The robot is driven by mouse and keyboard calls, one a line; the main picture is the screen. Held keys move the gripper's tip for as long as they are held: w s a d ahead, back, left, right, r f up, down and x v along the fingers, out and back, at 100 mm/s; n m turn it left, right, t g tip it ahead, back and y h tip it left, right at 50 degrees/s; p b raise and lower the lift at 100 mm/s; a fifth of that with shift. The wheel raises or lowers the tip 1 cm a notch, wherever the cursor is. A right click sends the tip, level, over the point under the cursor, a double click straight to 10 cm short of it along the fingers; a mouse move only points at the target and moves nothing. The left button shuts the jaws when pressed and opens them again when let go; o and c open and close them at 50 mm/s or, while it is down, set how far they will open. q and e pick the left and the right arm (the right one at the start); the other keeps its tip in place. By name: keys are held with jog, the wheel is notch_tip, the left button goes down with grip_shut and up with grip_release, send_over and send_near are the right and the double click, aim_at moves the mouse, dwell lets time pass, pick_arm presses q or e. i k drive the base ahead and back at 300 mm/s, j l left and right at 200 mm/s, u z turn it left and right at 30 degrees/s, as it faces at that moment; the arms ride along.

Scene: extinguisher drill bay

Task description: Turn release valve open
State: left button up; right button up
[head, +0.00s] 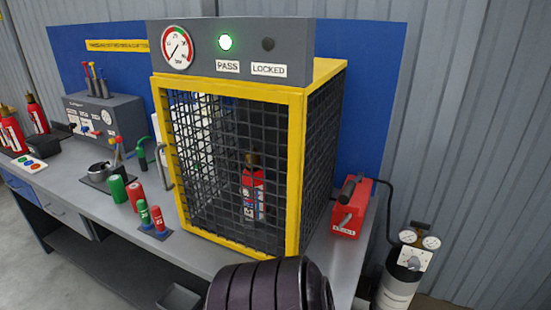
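A red box (351,207) with a black and grey lever or handle on top stands on the bench, right of the yellow-framed mesh cage (297,170). Its front label is too small to read surely. A grey cylinder (398,288) with two gauges and a small knob (413,262) stands at the lower right. I cannot tell for certain which of these is the release valve. A red extinguisher (253,190) stands upright inside the closed cage. A dark ribbed part of my arm shows at the bottom centre. Neither gripper is in view.
The cage's top panel has a dial gauge (177,46), a lit green PASS lamp (225,42) and a dark LOCKED lamp (268,44). Green and red cylinders (136,195) stand left of the cage. A grey control box (103,117) and more extinguishers are farther left.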

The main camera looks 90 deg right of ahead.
aim_at(347, 217)
jog(key=i+z, duration=0.2)
jog(key=z, duration=0.2)
jog(key=i+z, duration=0.2)
jog(key=z, duration=0.2)
jog(key=i+j+z, duration=0.1)
jog(key=z, duration=0.3)
jog(key=i+j+z, duration=0.15)
jog(key=z, duration=0.2)
jog(key=i+j, duration=0.05)
jog(key=i, duration=0.05)
